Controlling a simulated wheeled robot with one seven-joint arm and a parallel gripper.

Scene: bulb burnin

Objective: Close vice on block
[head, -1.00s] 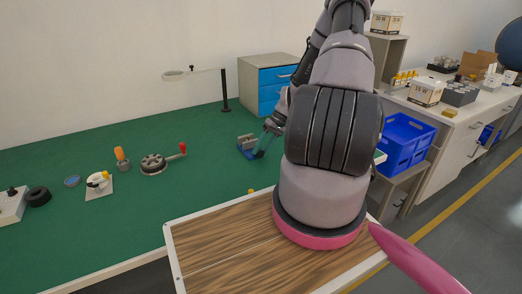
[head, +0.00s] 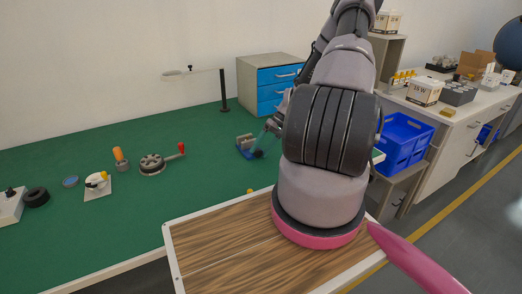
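The small vice (head: 246,144), blue and grey, stands on the green bench mat in the middle of the head view. My gripper (head: 263,145) is at the vice's right side, its fingers pointing down and to the left. The fingertips are small and partly overlap the vice, so I cannot tell whether they touch it. A dark part shows by the fingertips, at the vice's right end. The block cannot be made out. My arm hides the bench to the right of the vice.
A blue-drawer cabinet (head: 274,84) and a black post (head: 223,92) stand behind the vice. A round fixture with a red-knobbed handle (head: 153,164) lies to the left. A wooden board (head: 215,249) is in front. Blue crates (head: 402,144) stand at right.

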